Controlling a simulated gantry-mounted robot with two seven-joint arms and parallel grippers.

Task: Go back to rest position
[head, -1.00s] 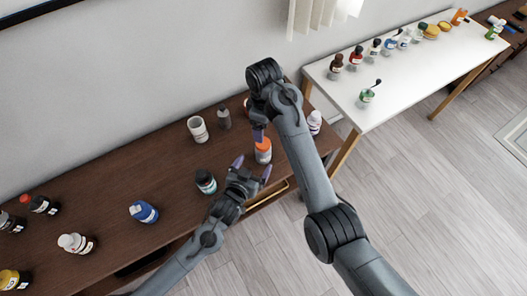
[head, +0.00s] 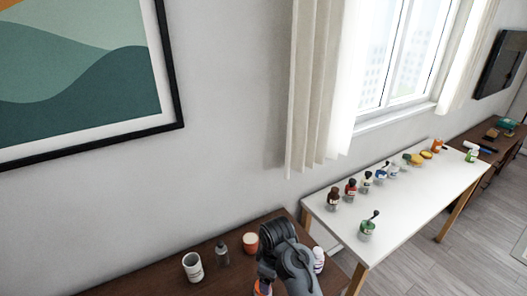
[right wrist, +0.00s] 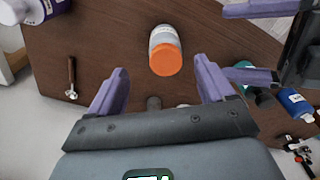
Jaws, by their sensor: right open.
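My right arm rises from the bottom of the head view, bent over the brown table; its fingers are hidden there. In the right wrist view my right gripper (right wrist: 160,76) has its two purple fingers wide apart, with nothing held. My left gripper (right wrist: 256,42) shows at the right of the wrist view, fingers apart and empty. It is outside the head view.
On the brown table stand a white cup (head: 192,267), a grey bottle (head: 222,254), an orange jar (head: 250,243) and a white bottle (head: 319,260). A white table (head: 410,205) with several small bottles stands to the right. A wall and window (head: 405,60) are behind.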

